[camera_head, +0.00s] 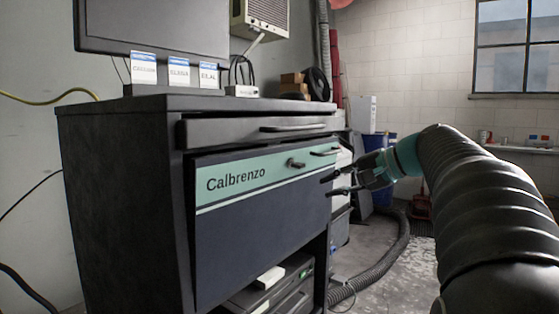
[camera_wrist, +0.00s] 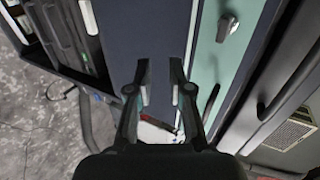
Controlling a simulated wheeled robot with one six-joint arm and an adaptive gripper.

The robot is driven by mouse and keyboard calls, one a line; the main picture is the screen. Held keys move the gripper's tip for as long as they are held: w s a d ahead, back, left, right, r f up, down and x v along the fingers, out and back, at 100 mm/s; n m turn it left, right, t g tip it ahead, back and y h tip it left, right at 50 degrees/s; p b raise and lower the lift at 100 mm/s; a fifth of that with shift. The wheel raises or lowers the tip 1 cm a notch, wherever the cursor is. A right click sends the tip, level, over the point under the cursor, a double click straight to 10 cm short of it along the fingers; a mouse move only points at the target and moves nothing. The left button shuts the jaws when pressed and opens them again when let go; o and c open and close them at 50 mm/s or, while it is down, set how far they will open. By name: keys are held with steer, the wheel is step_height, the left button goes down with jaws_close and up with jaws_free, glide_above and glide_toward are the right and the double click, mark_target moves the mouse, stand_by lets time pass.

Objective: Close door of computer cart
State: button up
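The computer cart (camera_head: 125,190) is dark grey and stands at the left in the head view. Its door (camera_head: 265,225) is a navy panel with a teal stripe reading "Calbrenzo", a small latch (camera_head: 297,163) and a handle (camera_head: 324,151). The door stands out from the cart front, with a dark gap along its top. My gripper (camera_head: 328,185) is at the door's right edge, fingers pointing left. In the wrist view my gripper (camera_wrist: 161,82) has its fingers apart with nothing between them, over the door (camera_wrist: 158,32). Contact with the door cannot be told.
A drawer (camera_head: 255,129) lies above the door, and a lower shelf holds black equipment (camera_head: 270,294). A monitor (camera_head: 150,25) and several labelled cards stand on top. A ribbed hose (camera_head: 380,268) runs along the floor to the right of the cart.

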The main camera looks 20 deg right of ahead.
mark_target(335, 153)
steer(key=w+d+r+t+y+b, duration=0.1)
steer(key=d+r+t, duration=0.15)
steer(key=d, duration=0.45)
steer(key=d+r+t+y, duration=0.1)
steer(key=d+r, duration=0.3)
steer(key=d, duration=0.3)
steer(key=shift+m, duration=0.3)
steer(key=x, duration=1.4)
steer(key=shift+s+a, duration=0.15)
steer(key=shift+a, duration=0.1)
jaws_close()
